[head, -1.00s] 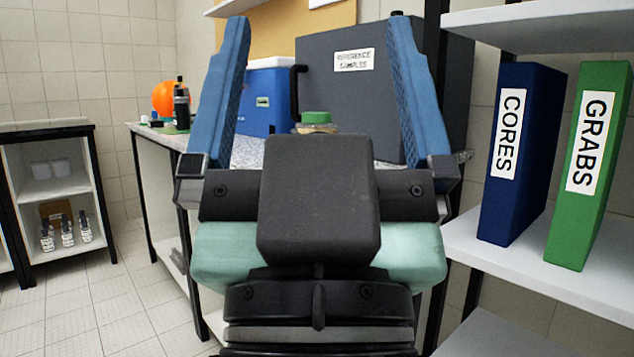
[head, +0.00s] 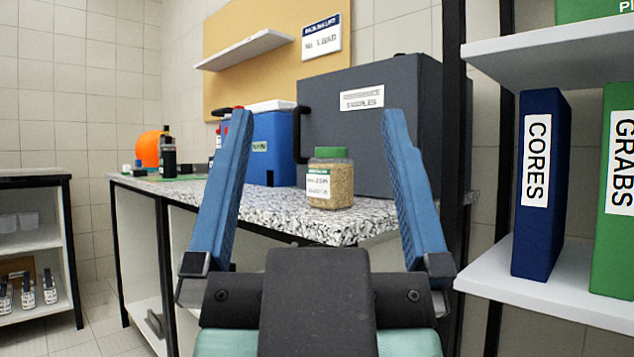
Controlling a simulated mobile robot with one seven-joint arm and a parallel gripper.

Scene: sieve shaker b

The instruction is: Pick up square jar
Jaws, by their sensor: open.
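The square jar (head: 330,180) has a green lid, a white label and tan grainy contents. It stands upright on the speckled counter (head: 290,222), near its front edge. My gripper (head: 312,122) is open and empty, its two blue fingers pointing up and away from me. In the picture the jar shows between the fingers, but it stands beyond them, apart from both. No part of the jar is hidden by the gripper.
A dark grey cabinet (head: 420,125) stands right behind the jar, with a blue cooler (head: 272,148) to its left. An orange ball (head: 147,149) and dark bottle (head: 168,157) are farther left. A shelf with binders (head: 540,235) and a black post border the right side.

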